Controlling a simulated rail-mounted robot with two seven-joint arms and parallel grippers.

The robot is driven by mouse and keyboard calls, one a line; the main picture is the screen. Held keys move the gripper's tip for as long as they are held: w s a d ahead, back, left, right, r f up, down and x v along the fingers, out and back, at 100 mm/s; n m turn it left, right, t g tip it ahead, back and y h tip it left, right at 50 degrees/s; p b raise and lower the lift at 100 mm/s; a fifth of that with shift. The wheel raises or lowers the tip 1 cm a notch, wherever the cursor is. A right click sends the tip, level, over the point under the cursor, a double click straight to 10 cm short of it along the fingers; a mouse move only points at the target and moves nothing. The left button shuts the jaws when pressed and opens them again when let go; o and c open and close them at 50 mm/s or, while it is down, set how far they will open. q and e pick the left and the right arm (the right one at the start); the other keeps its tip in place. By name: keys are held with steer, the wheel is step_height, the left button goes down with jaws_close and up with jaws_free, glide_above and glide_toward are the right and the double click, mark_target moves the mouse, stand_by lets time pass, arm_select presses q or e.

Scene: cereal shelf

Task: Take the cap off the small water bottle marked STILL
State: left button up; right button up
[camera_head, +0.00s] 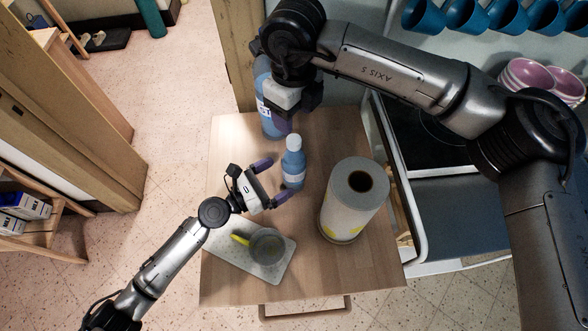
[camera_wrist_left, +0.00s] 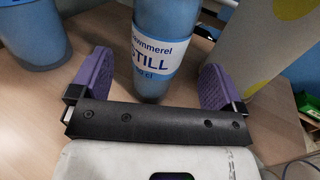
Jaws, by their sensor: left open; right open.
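My right gripper (camera_head: 283,121) is open above the table behind the small bottle, partly in front of a larger blue bottle (camera_head: 264,95). Its fingers are partly hidden and it holds nothing visible.
A paper towel roll (camera_head: 352,200) stands close to the right of the bottle. A board (camera_head: 222,250) with a grey mug (camera_head: 267,246) lies at the table's front. My right arm passes over the stove area. Blue mugs (camera_head: 461,17) hang at the back right.

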mark_target(294, 168)
arm_select(q)
steer(key=shift+x, duration=2.9)
